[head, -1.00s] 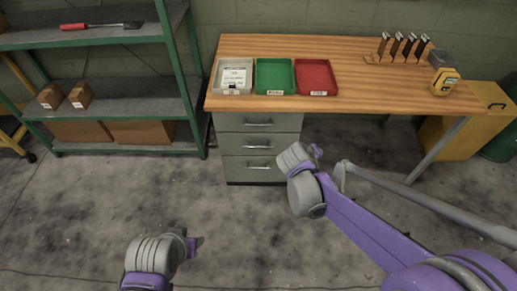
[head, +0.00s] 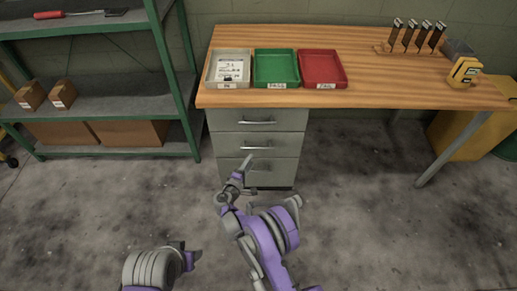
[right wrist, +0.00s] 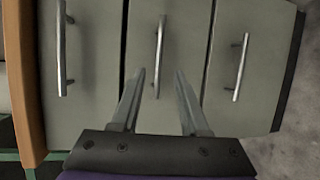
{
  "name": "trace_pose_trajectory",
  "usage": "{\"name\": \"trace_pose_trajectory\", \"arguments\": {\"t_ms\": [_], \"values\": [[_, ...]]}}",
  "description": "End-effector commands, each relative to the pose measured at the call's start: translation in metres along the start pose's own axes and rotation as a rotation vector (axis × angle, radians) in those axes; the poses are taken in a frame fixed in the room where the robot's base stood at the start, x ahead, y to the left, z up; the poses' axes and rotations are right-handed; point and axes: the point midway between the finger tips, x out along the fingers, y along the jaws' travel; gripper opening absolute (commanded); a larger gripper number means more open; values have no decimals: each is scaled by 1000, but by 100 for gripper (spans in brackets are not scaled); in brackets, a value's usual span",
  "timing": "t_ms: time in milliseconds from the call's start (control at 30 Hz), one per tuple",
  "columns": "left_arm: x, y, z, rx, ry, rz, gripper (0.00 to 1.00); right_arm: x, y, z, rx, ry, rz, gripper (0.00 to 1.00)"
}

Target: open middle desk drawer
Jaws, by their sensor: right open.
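The grey desk drawer unit (head: 214,148) has three closed drawers, each with a metal bar handle. The middle drawer's handle (head: 257,149) shows in the head view, just above my right gripper (head: 238,180). In the right wrist view the drawers appear turned sideways, and the middle handle (right wrist: 159,45) lies ahead, in line with the gap between the fingers. My right gripper (right wrist: 162,100) is open and empty; whether a finger touches the handle is unclear. My left gripper (head: 190,257) is low at the left, away from the desk, its jaws unclear.
The wooden desktop (head: 390,92) bears a grey tray (head: 208,82), a green tray (head: 277,84) and a red tray (head: 323,83). A green-framed shelf (head: 175,75) stands left of the drawers. Open floor (head: 370,220) lies right of the drawers, under the desk.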

Motion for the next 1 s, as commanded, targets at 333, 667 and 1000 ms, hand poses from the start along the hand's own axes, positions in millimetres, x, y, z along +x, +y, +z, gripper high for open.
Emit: {"name": "trace_pose_trajectory", "arguments": {"t_ms": [333, 667, 1000], "values": [[10, 0, 3, 0, -4, 0, 50, 60, -1, 2, 0, -4, -2, 45], [18, 0, 5, 0, -6, 0, 50, 101, 0, 1, 1, -1, -2, 45], [18, 0, 5, 0, -6, 0, 50, 105, 1, 1, 1, -2, -2, 45]]}}
